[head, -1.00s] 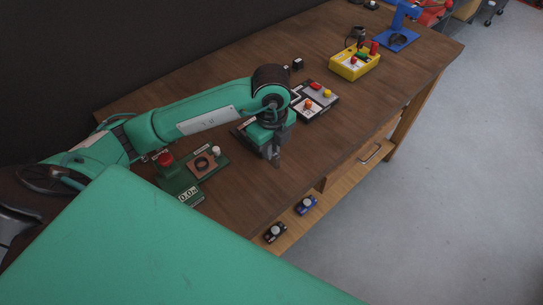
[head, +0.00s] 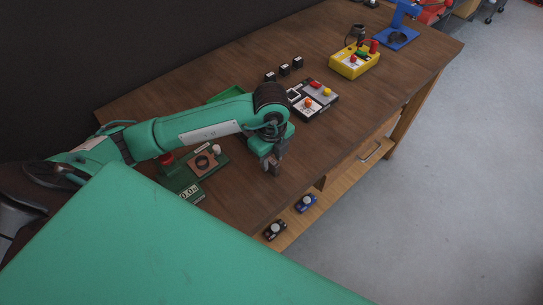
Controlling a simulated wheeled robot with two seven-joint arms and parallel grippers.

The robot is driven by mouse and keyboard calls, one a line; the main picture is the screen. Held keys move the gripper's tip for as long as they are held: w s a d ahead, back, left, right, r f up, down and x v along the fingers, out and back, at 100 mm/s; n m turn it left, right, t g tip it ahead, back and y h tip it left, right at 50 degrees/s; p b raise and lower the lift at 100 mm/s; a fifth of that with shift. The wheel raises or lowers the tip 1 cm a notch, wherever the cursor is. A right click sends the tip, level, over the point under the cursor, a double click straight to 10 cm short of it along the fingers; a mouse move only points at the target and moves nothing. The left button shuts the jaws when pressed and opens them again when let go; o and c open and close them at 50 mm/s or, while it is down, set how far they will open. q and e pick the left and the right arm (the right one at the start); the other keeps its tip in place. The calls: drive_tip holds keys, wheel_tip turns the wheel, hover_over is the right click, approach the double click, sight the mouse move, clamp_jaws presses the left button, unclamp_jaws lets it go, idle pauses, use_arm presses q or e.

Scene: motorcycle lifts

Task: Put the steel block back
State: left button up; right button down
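My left gripper (head: 272,166) points down over the front part of the wooden bench, right of the green device. A small grey-brown shape shows at its fingertips; I cannot tell whether it is a held block or the fingers themselves. Three small dark blocks with pale marks, a left one (head: 270,76), a middle one (head: 284,69) and a right one (head: 298,62), stand in a row at the back of the bench. I cannot tell which, if any, is steel. My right gripper is out of view.
The green device (head: 190,182) with a display and red knob stands left of the gripper. A green tray (head: 224,96) is partly hidden behind my arm. A grey button box (head: 321,93), yellow box (head: 355,64) and blue stand (head: 398,38) are farther right. The front right bench top is clear.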

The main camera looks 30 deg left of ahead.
sight(272, 160)
use_arm(q)
drive_tip(key=shift+r, duration=0.15)
wheel_tip(272, 160, up, 12)
drive_tip(key=b, duration=0.1)
drive_tip(key=shift+b, duration=0.35)
idle(0.5)
